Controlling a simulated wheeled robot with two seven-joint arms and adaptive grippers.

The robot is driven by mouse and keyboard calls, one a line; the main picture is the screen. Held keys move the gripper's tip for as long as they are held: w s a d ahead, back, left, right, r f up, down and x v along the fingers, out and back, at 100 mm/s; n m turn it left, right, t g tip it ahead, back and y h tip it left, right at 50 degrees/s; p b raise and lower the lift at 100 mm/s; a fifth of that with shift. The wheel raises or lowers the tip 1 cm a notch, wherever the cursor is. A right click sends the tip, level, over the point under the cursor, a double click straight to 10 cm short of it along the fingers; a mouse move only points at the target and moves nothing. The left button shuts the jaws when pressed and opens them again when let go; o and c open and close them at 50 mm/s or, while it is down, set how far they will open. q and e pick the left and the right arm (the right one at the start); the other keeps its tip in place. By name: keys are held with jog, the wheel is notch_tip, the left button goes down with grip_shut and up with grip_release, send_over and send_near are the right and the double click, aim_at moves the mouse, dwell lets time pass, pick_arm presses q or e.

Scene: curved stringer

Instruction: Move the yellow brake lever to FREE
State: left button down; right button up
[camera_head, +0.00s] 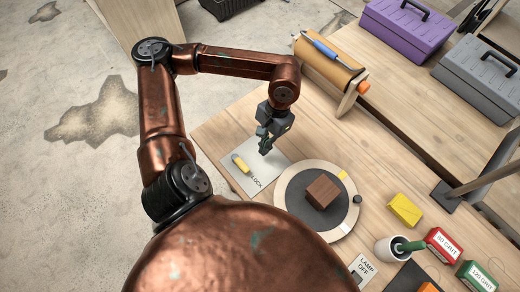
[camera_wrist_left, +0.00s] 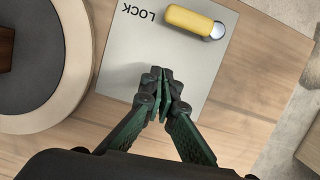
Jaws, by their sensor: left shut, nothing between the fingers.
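The yellow brake lever (camera_head: 240,163) lies on a pale grey plate (camera_head: 238,182) left of the turntable in the head view. The plate's visible word reads LOCK; no FREE label shows. In the left wrist view the lever (camera_wrist_left: 190,21) is near the top, with a silver round end at its right. My left gripper (camera_head: 265,150) is above the plate, to the right of the lever and apart from it. Its fingertips (camera_wrist_left: 163,80) are together with nothing between them. My right gripper is not in view.
A round turntable (camera_head: 284,196) carries a brown wood block (camera_head: 323,191). A paper roll (camera_head: 325,66) stands behind. A yellow block (camera_head: 404,209), a cup (camera_head: 391,250) and grit boxes (camera_head: 444,246) are at the right. Purple (camera_head: 408,28) and grey (camera_head: 478,78) toolboxes sit further back.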

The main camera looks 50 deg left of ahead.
pick_arm(q)
jog(key=s+p+v, duration=0.1)
jog(key=s+v, duration=0.1)
jog(key=v, duration=0.5)
jog(key=shift+w+r, duration=0.6)
jog(key=shift+a, duration=0.15)
